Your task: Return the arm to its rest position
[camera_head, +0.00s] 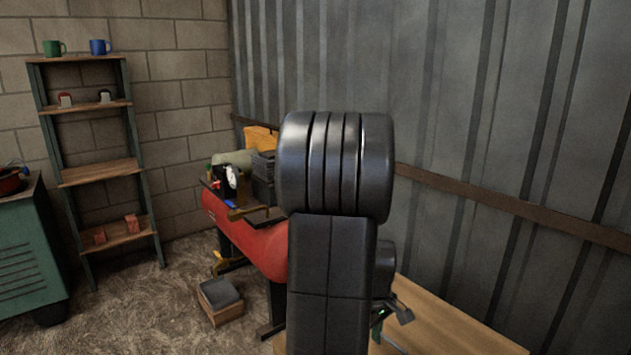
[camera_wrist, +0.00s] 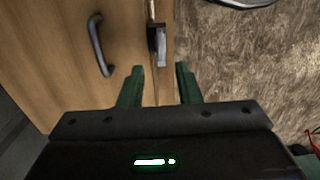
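My arm stands in the middle of the head view and hides much of what is behind it. My gripper (camera_wrist: 160,69) shows in the wrist view as two green fingers spread apart with nothing between them. It is above the edge of a wooden surface (camera_wrist: 55,60), with the straw-like floor beyond on the right. A dark handle (camera_wrist: 100,46) and a small grey metal piece (camera_wrist: 159,45) on the wood lie just past the fingertips. I cannot tell the height between the fingers and the wood.
A wooden top (camera_head: 455,330) lies at the lower right, before the corrugated wall (camera_head: 480,100). Left of my arm stands a red machine (camera_head: 262,248) with items on top. A small crate (camera_head: 222,312) is on the floor. A shelf (camera_head: 100,172) and green cabinet (camera_head: 30,255) stand left.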

